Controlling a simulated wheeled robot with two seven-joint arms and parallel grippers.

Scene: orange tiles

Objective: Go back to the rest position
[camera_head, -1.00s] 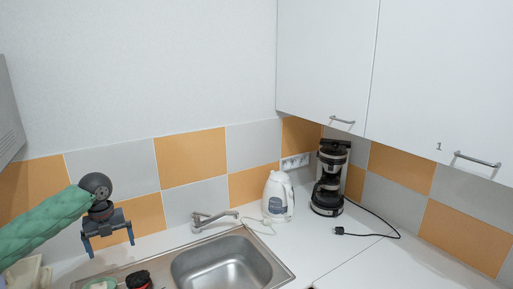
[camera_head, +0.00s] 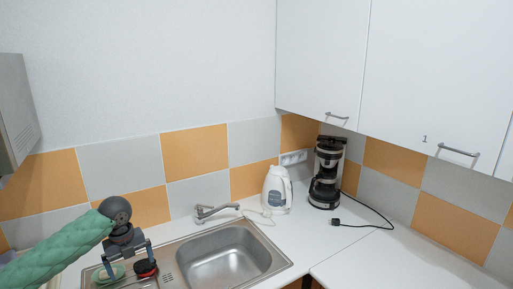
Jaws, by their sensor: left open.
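My left gripper (camera_head: 130,271) is at the lower left of the head view, at the end of my green-sleeved left arm. Its two blue-grey fingers point down and stand apart, with nothing seen between them that it holds. It is over the left part of the sink unit (camera_head: 190,245), in front of a green and white round item (camera_head: 103,274) and a red and black item (camera_head: 146,268). Whether it touches either cannot be told. My right gripper is not in view.
The steel sink basin (camera_head: 232,262) has a faucet (camera_head: 214,211) behind it. A white kettle (camera_head: 277,190) and a black coffee maker (camera_head: 327,172) stand at the back corner, its cord lying on the counter (camera_head: 365,262). White cabinets (camera_head: 430,75) hang above right. The right counter is mostly clear.

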